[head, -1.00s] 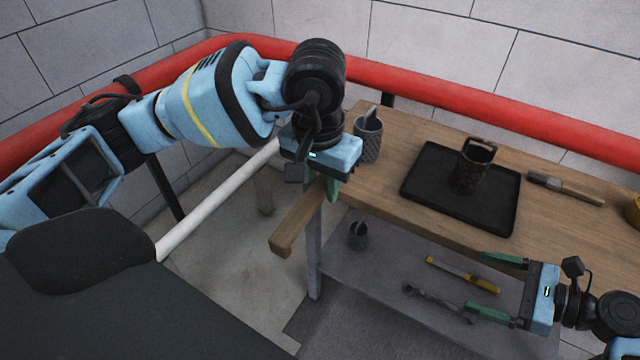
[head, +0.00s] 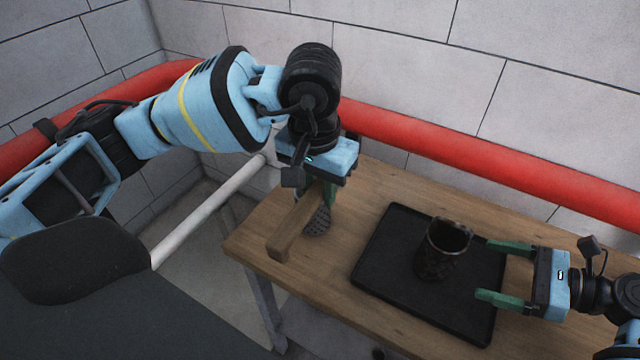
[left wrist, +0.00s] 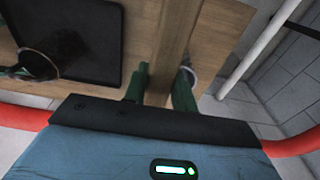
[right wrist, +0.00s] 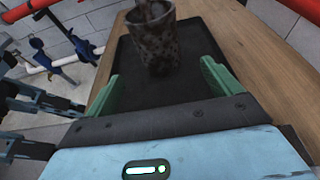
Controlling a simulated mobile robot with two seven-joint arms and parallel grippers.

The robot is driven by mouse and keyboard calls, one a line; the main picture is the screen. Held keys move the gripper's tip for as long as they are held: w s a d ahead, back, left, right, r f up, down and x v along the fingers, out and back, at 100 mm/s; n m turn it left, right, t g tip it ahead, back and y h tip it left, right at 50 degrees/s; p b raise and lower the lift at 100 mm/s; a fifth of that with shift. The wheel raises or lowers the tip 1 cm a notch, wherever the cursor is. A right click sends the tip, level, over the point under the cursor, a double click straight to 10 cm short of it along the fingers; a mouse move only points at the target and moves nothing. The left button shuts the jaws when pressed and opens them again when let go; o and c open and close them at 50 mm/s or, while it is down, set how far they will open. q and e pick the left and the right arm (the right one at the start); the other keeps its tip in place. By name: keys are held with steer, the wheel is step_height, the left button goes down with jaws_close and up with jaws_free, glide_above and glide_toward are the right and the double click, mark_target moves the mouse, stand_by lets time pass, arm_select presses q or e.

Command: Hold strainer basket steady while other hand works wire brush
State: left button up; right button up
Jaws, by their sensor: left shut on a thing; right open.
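The strainer basket (head: 436,266) is a dark, rusty mesh cup standing upright on a black tray (head: 372,262). My right gripper (head: 483,268) is open and empty, its green fingers just right of the basket. In the right wrist view the basket (right wrist: 155,45) stands ahead, between the finger lines. My left gripper (head: 322,190) is shut on a long wooden piece (head: 292,228), which also shows in the left wrist view (left wrist: 174,45). It extends over the table's left end. I see no bristles on it, so I cannot tell whether it is the wire brush.
A grey mesh cup (head: 318,222) stands on the wooden table (head: 340,305), partly hidden behind the wooden piece. A red pipe (head: 480,150) runs along the wall behind. Bare tabletop lies between the wooden piece and the tray.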

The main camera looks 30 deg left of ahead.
arm_select(q)
steer(key=shift+s, duration=0.15)
arm_select(e)
steer(key=shift+s+a, duration=0.1)
steer(key=shift+s, duration=0.05)
arm_select(q)
steer(key=shift+f+b, duration=0.3)
steer(key=shift+f, duration=0.2)
arm_select(e)
steer(key=shift+a+f, duration=0.25)
steer(key=shift+a, duration=0.35)
steer(key=b+x, duration=0.1)
steer(key=x, duration=0.3)
steer(key=shift+a+b, duration=0.15)
steer(key=shift+b, duration=0.2)
steer(key=x, duration=0.2)
steer(key=shift+a+r+p, duration=0.1)
steer(key=shift+a+p, duration=0.25)
steer(key=shift+a, duration=0.05)
arm_select(q)
steer(key=shift+f, duration=0.8)
arm_select(e)
steer(key=shift+x, duration=0.75)
steer(key=shift+d, duration=0.1)
steer(key=c, duration=0.8)
steer(key=shift+c, duration=0.2)
